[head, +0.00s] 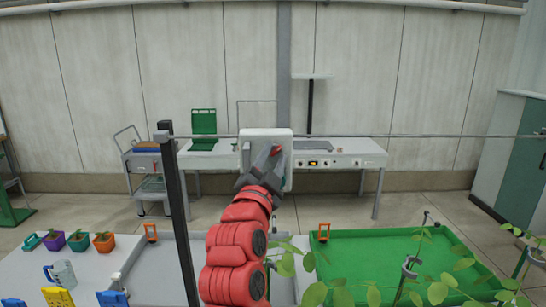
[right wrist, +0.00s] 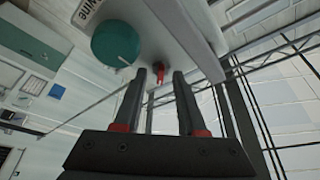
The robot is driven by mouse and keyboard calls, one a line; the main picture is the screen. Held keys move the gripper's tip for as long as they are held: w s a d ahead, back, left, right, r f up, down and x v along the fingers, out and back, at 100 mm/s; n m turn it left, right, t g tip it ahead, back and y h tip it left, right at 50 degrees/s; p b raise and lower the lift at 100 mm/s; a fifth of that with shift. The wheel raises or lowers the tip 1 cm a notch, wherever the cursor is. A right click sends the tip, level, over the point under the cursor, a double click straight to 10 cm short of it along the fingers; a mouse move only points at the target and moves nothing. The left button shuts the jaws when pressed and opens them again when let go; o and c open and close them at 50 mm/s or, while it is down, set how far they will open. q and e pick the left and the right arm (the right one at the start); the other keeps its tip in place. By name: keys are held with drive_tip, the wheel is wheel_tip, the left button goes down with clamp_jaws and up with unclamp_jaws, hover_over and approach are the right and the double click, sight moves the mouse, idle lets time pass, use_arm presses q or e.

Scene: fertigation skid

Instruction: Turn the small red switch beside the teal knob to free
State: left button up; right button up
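The small red switch (right wrist: 158,70) shows in the right wrist view on a pale panel, beside the round teal knob (right wrist: 116,44), which has a white pointer line. My right gripper (right wrist: 159,76) is open, one finger on each side of the switch; I cannot tell whether either touches it. In the head view my right gripper (head: 265,160) is in front of the white box (head: 250,141) and hides much of its face, including the knob. A bit of red, likely the switch, shows by the fingertips. My left gripper is not in view.
A dark upright post (head: 176,215) and a thin horizontal rail (head: 430,136) stand near my arm. A white bench (head: 350,153) is behind. Below are a green tray (head: 375,250) with plants and a grey table (head: 95,265) with pots and a mug.

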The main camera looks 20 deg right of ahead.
clamp_jaws()
drive_tip(key=shift+f, duration=0.1)
